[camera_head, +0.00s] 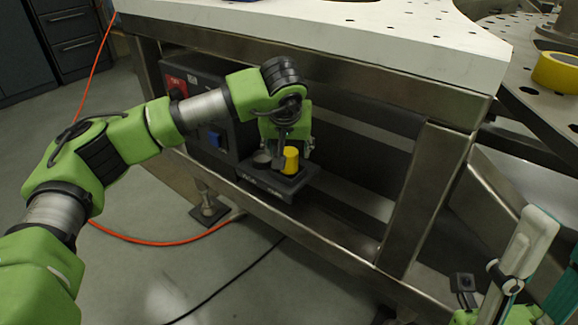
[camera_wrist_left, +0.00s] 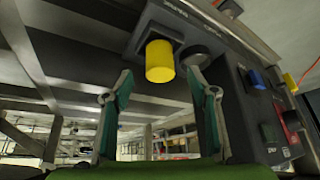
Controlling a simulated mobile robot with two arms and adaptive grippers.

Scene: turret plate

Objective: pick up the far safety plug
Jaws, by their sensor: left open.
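A yellow safety plug (camera_head: 290,159) stands in a black holder (camera_head: 283,185) on the front of the dark control box under the table. In the left wrist view the plug (camera_wrist_left: 160,62) hangs from the holder, between and just beyond my two teal fingertips. My left gripper (camera_head: 285,150) is open, pointing down over the holder; its fingers (camera_wrist_left: 160,82) are apart on both sides of the plug, with no clear contact. A dark round socket (camera_head: 261,160) sits beside the plug. My right gripper (camera_head: 550,245) is partly in view at the lower right; its fingertips are partly cut off.
The control box (camera_head: 205,120) has a red part and a blue part (camera_head: 213,138) on its face. The white tabletop (camera_head: 340,28) and metal frame (camera_head: 400,215) lie close above and beside my left gripper. A yellow tape roll (camera_head: 557,72) lies on the perforated plate at right.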

